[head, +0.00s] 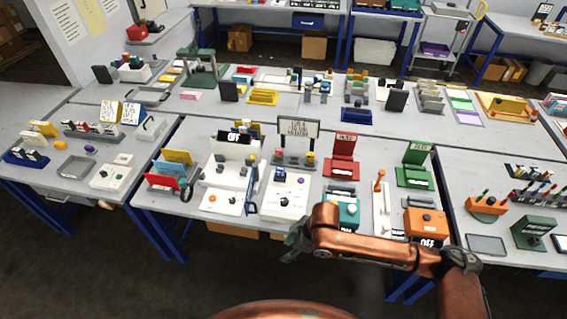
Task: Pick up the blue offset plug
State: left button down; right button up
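My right arm reaches in from the lower right. Its dark gripper (295,243) is low in front of the front table's edge, near the middle. Its fingers are small and partly turned away, so I cannot tell whether they are open or shut. No held object shows. A small blue piece (280,177) stands on the back part of a white panel (286,204), beneath a lettered sign (297,129). It may be the blue offset plug, but it is too small to be sure. The gripper is apart from it, nearer to me. My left gripper is not in view.
A teal box (343,213), red stand (343,158), green stand (415,168) and orange box (426,223) stand to the right. Other tables behind are crowded. Floor shows in front.

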aim_at(280, 171)
jog(key=u, duration=0.05)
jog(key=i, duration=1.4)
